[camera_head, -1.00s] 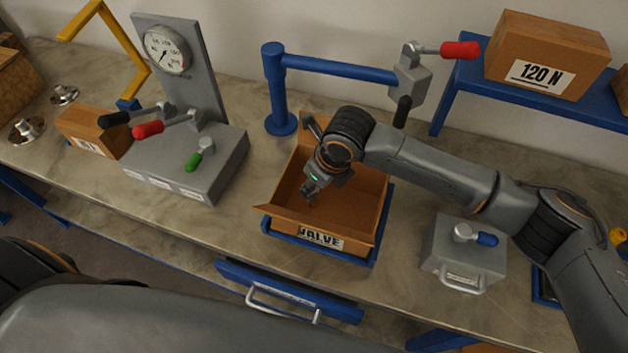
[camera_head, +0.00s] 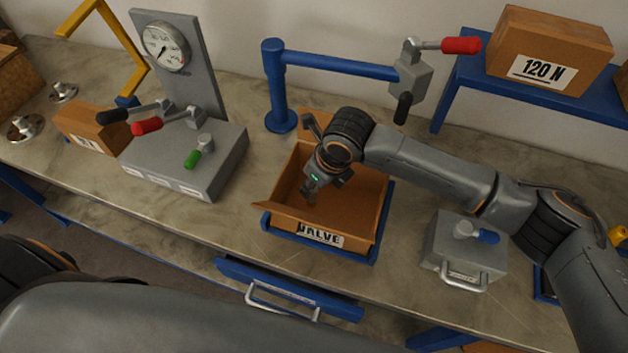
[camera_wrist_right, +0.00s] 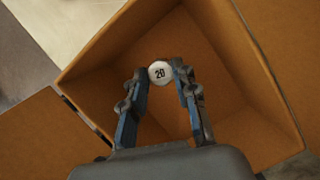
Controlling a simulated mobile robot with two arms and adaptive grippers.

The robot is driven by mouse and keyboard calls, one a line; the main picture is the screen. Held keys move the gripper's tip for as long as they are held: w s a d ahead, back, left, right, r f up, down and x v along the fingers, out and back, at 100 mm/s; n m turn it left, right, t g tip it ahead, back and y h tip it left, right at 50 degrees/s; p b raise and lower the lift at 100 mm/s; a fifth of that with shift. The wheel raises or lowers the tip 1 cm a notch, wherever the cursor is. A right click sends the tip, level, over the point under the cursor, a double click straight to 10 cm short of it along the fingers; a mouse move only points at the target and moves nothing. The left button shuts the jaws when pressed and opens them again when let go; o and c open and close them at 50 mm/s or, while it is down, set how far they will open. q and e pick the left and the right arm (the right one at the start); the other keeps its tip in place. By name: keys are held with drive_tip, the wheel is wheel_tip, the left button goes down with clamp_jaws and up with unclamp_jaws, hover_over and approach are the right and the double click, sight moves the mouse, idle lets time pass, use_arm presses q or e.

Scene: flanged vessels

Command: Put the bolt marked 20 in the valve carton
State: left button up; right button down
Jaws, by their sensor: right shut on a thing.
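The valve carton (camera_head: 319,238) is an open brown box marked VALVE, standing in a blue tray on the bench. My right gripper (camera_head: 308,193) points down into the carton's opening. In the right wrist view, my right gripper (camera_wrist_right: 160,84) is shut on the bolt marked 20 (camera_wrist_right: 160,72), whose round pale head shows the number between the fingertips. The carton's inner walls (camera_wrist_right: 240,60) surround it in that view. The bolt's shank is hidden, and I cannot tell whether it touches the carton floor. My left gripper is not in view.
A grey gauge stand (camera_head: 185,160) with levers is to the left. A blue post with an arm (camera_head: 330,66) rises behind the carton. A grey box with a blue-handled lever (camera_head: 462,255) stands to the right. A 120 N carton (camera_head: 545,55) sits on the blue shelf.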

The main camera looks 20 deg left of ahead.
drive_tip(key=c, duration=1)
unclamp_jaws()
drive_tip(key=shift+o, duration=0.2)
